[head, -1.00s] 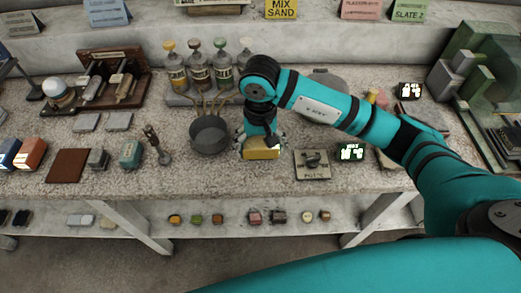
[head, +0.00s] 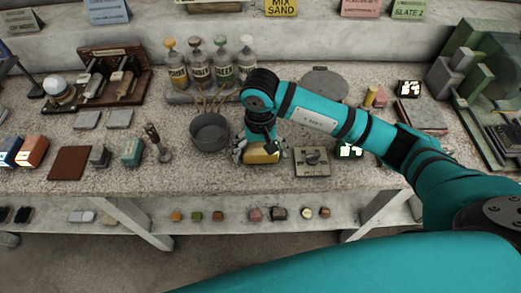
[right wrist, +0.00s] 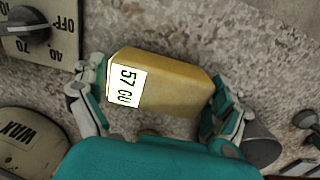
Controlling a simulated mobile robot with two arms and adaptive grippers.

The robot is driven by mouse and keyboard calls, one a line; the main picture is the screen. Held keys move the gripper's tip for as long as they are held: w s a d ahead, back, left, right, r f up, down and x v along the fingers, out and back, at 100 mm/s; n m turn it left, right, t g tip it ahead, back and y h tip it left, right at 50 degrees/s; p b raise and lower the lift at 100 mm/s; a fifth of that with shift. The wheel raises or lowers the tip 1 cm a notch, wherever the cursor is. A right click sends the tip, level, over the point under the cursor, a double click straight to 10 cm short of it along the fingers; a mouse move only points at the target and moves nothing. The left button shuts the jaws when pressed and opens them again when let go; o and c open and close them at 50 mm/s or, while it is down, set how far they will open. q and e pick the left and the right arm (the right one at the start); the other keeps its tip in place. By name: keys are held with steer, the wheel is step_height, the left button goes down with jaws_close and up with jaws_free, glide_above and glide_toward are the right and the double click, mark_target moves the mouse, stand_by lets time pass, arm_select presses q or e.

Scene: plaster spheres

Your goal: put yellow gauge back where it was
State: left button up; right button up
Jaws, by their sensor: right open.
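The yellow gauge (head: 262,157) is a yellow block near the front edge of the stone bench, between the dark pan and the dial plate. In the right wrist view the gauge (right wrist: 170,85) shows a white display reading "57 GU". My right gripper (head: 261,150) is above it and open, with one finger on each side of the gauge. The right wrist view shows the fingers (right wrist: 158,102) spread around its two ends; whether they touch it is hard to tell. My left gripper is not in view.
The pan (head: 209,131) stands close to the left. The dial plate (head: 312,161) and a lit display box (head: 350,150) stand to the right. Several bottles (head: 198,66) stand behind. A slim metal stand (head: 158,142) is left of the pan.

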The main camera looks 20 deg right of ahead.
mark_target(260, 148)
steer(key=shift+r, duration=0.25)
steer(key=shift+w+r, duration=0.1)
steer(key=shift+r, duration=0.3)
step_height(260, 148, up, 10)
steer(key=shift+f+b, duration=0.15)
steer(key=shift+b, duration=0.9)
steer(key=shift+r, duration=0.65)
